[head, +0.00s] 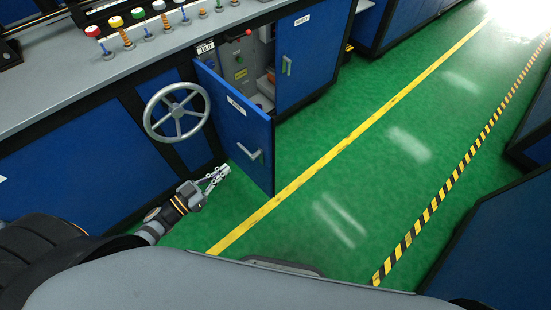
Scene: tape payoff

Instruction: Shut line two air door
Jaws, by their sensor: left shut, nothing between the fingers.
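A blue cabinet door (236,118) stands swung open from the machine on the left, out over the green floor. It carries a small white label and a grey handle (250,152) on its outer face. Behind it the cabinet inside (240,65) shows grey equipment with small red and green parts. My left gripper (224,171) is shut and empty, low over the floor, to the left of the door's lower part and below the handle in the picture. I cannot tell whether it touches the door. My right gripper is not in view.
A grey handwheel (177,112) sticks out from the machine front left of the door. A closed blue door (305,55) with a handle is to the right of the opening. The green floor (350,170) is clear, with a yellow line. Blue cabinets (500,240) stand at right.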

